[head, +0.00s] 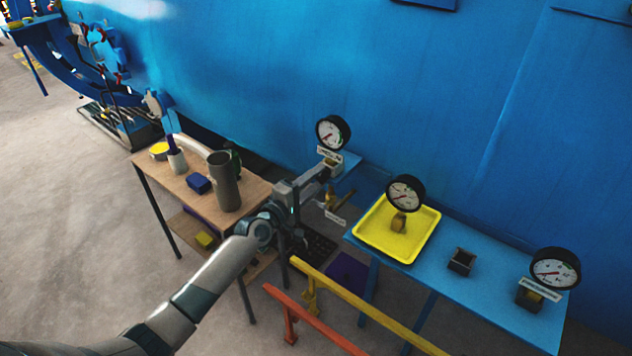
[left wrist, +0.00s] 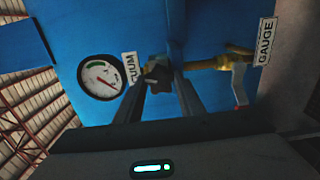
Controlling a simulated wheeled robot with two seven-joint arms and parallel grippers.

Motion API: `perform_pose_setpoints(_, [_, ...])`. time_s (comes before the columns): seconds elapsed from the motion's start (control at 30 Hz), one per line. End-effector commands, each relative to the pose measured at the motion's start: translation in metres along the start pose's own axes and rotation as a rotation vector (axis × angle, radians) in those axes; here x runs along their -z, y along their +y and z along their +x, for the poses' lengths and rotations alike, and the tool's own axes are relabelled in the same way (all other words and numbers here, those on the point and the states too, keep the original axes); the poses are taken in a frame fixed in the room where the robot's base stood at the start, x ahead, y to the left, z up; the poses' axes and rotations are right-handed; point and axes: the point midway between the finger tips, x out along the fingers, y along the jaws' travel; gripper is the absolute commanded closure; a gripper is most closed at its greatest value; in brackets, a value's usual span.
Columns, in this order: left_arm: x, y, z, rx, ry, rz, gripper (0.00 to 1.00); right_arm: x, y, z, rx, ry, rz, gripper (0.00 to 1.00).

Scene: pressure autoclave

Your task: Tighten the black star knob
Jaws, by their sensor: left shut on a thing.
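The black star knob (left wrist: 154,73) shows in the left wrist view, between and just past my finger ends, below the VACUUM label (left wrist: 129,68) and beside the vacuum gauge (left wrist: 102,77). My left gripper (left wrist: 163,77) is shut on the knob, with a finger on either side of it. In the head view my left gripper (head: 322,176) reaches in at the same spot, under the vacuum gauge (head: 332,132); the knob is mostly hidden there by the fingers. My right gripper is not in view.
A blue table (head: 480,285) holds a yellow tray (head: 428,235), a small dark box (head: 461,261) and a pressure gauge (head: 555,273). A wooden table (head: 258,190) with vessels stands left; yellow and orange rails run in front.

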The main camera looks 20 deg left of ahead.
Motion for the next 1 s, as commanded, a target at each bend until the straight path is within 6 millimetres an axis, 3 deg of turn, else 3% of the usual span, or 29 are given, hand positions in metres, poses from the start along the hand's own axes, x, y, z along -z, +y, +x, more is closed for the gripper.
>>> perform_pose_setpoints(1.0, [-0.001, -0.003, 0.000, 0.003, -0.004, 0.964, 0.87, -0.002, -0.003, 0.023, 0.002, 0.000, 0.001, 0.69])
